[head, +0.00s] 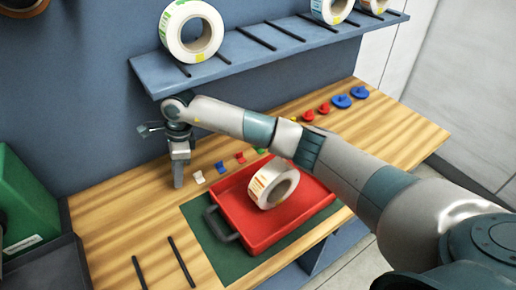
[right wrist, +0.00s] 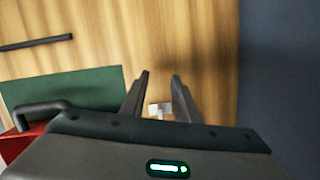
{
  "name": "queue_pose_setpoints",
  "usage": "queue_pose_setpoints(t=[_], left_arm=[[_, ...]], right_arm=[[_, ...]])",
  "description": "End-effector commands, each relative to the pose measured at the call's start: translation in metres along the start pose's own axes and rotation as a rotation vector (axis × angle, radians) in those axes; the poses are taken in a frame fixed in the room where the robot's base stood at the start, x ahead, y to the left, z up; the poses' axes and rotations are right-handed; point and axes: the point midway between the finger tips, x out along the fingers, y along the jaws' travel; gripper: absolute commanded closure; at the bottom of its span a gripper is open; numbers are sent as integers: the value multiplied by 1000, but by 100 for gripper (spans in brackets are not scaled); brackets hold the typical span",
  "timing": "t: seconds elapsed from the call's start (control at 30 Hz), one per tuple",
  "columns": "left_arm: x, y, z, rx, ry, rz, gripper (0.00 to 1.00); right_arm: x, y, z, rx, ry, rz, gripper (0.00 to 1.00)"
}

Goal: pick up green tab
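The green tab (head: 262,151) lies on the wooden table at the back, mostly hidden behind my right arm in the head view. It is in a row with a white tab (head: 199,177), a blue tab (head: 220,167) and a red tab (head: 240,157). My right gripper (head: 179,184) points down at the left end of this row, left of the white tab and well left of the green one. In the right wrist view its two fingers (right wrist: 160,76) are apart, with the white tab (right wrist: 158,108) visible in the gap. I see nothing held. My left gripper is not in view.
A red tray (head: 258,235) holding a label roll (head: 273,186) sits on a green mat (head: 205,240). A blue shelf (head: 240,62) with label rolls overhangs the table's back. More coloured tabs (head: 323,108) lie farther right. A green box (head: 28,205) stands left.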

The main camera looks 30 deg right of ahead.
Motion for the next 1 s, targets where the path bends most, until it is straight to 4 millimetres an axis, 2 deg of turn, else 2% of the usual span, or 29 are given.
queue_pose_setpoints(t=[0.17, 0.3, 0.4, 0.6, 1.0], left_arm=[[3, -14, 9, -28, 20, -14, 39], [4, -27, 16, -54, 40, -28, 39], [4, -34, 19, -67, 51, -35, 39], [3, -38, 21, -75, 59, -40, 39], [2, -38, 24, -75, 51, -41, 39]], right_arm=[[-6, -13, -53, -115, 224, -32, 72], [-23, -23, -100, -205, 433, -40, 72], [-35, -27, -123, -243, 540, -33, 72], [-46, -30, -139, -269, 621, -25, 72], [-47, -30, -142, -268, 619, -24, 72]])
